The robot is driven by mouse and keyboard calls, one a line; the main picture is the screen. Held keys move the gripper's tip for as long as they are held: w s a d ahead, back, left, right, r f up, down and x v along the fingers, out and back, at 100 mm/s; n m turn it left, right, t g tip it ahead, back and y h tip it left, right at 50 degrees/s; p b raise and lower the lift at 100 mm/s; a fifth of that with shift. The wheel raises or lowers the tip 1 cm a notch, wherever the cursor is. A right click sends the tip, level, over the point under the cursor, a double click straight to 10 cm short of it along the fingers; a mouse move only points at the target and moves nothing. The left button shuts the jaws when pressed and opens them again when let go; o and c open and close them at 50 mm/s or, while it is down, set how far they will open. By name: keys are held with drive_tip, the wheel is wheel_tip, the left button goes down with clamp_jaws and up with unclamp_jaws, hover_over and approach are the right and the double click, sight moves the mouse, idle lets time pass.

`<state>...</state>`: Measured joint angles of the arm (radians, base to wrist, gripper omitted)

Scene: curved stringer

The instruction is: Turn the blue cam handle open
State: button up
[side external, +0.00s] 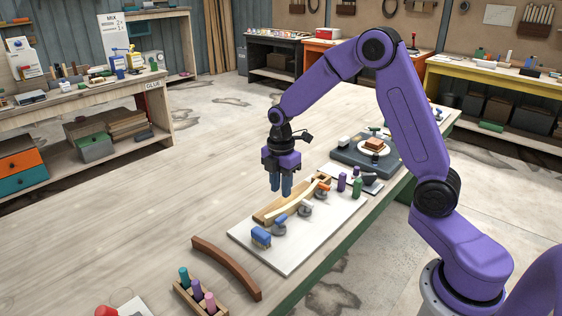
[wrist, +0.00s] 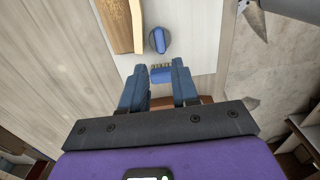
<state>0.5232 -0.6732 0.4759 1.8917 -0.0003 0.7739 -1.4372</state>
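The blue cam handle (side external: 280,219) sits on a round grey base on the white board, beside the wooden form (side external: 270,212) with its pale curved strip. In the wrist view the blue cam handle (wrist: 159,40) points roughly along the picture's vertical, close to the form's edge (wrist: 137,30). My gripper (side external: 281,190) hangs above the board, fingers down, apart from the handle. In the wrist view my gripper (wrist: 159,66) has its fingers spread with nothing held. The handle shows just beyond the fingertips.
An orange cam handle (side external: 323,187) is farther along the form. A brown curved piece (side external: 227,266) lies left of the board.

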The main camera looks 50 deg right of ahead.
wheel_tip(320, 180, up, 8)
drive_tip(key=shift+f, duration=0.15)
drive_tip(key=shift+s+a, duration=0.1)
drive_tip(key=s+a+m, duration=0.2)
drive_tip(key=s+a, duration=0.1)
drive_tip(key=s, duration=1.2)
drive_tip(key=s+a+m, duration=0.3)
drive_tip(key=s, duration=1.3)
drive_tip(key=shift+a+m, duration=0.2)
drive_tip(key=shift+m, duration=0.1)
